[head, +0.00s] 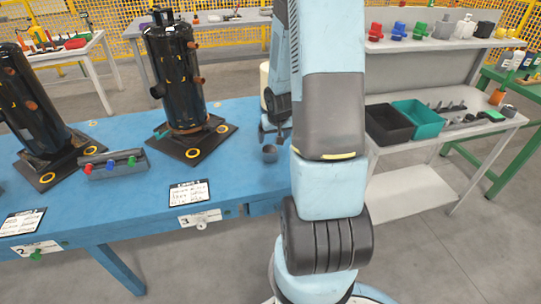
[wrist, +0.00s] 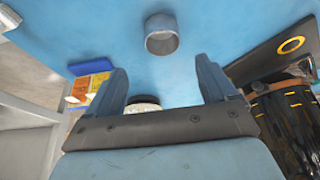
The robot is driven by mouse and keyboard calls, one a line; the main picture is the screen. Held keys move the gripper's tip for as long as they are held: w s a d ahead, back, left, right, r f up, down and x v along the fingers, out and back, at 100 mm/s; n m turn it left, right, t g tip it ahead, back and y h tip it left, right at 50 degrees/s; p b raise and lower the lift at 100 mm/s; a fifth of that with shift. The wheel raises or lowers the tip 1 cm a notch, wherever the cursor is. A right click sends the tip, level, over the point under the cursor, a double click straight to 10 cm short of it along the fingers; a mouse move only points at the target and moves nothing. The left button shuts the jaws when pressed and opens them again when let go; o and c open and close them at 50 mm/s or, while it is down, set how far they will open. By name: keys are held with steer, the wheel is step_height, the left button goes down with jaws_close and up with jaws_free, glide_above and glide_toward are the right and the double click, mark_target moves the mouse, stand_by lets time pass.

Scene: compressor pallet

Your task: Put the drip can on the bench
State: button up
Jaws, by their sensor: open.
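A small grey open-topped cup, which looks like the drip can (head: 269,154), stands upright on the blue table (head: 245,130) near its right end. It also shows in the wrist view (wrist: 162,42), beyond the fingertips and roughly centred between them. My gripper (head: 274,132) is open and empty, just behind the cup in the head view and apart from it. In the wrist view my two fingers (wrist: 161,75) are spread wide. A grey workbench (head: 400,160) stands to the right of the blue table. My arm hides part of the table's right end.
A black compressor (head: 175,75) stands on a dark plate left of my gripper; another (head: 35,105) is farther left. A cream cylinder (head: 265,80) is partly hidden behind my arm.

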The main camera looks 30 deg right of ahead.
glide_toward(269, 151)
steer(key=shift+s+a+f, duration=0.1)
steer(key=shift+s+f, duration=0.1)
steer(key=shift+f, duration=0.35)
steer(key=shift+s+a+f, duration=0.1)
steer(key=shift+s+f, duration=0.05)
steer(key=shift+f, duration=0.4)
steer(key=shift+x, duration=2.6)
steer(key=shift+w, duration=0.1)
steer(key=c, duration=1.1)
steer(key=shift+a, duration=0.1)
